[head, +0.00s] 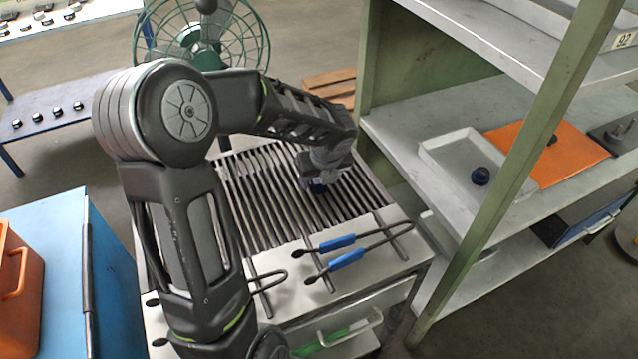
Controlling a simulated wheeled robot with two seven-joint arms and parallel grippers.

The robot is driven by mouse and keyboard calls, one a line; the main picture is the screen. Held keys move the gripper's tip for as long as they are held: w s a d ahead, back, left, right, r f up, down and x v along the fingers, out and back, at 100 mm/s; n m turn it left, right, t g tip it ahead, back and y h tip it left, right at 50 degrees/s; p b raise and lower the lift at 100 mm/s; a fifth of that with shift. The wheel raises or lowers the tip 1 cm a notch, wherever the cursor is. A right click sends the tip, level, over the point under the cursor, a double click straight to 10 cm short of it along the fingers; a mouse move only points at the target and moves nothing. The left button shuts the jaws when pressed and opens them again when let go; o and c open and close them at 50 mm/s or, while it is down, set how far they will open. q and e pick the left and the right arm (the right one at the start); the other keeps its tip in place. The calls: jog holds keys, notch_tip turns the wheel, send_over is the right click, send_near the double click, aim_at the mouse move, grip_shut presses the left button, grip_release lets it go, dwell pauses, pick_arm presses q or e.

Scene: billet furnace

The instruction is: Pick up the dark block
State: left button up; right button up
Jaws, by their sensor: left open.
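My left arm reaches in over the slatted metal rack, and its left gripper (316,182) points down at the rack's right part. The gripper is open. A small dark blue block (319,188) shows at its fingertips, just above or on the slats. The gripper partly hides the block, and I cannot tell whether the fingers touch it. Another small dark piece (480,176) lies in the white tray (440,150) on the shelf at right. My right gripper is out of view.
Blue-handled tongs (345,259) lie on the front of the rack's table (360,285). A green shelf post (515,165) stands at right, with an orange board (550,150) behind it. A green fan (205,35) stands behind. A blue cabinet (50,225) is at left.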

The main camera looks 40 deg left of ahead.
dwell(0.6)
pick_arm(q)
grip_shut()
dwell(0.4)
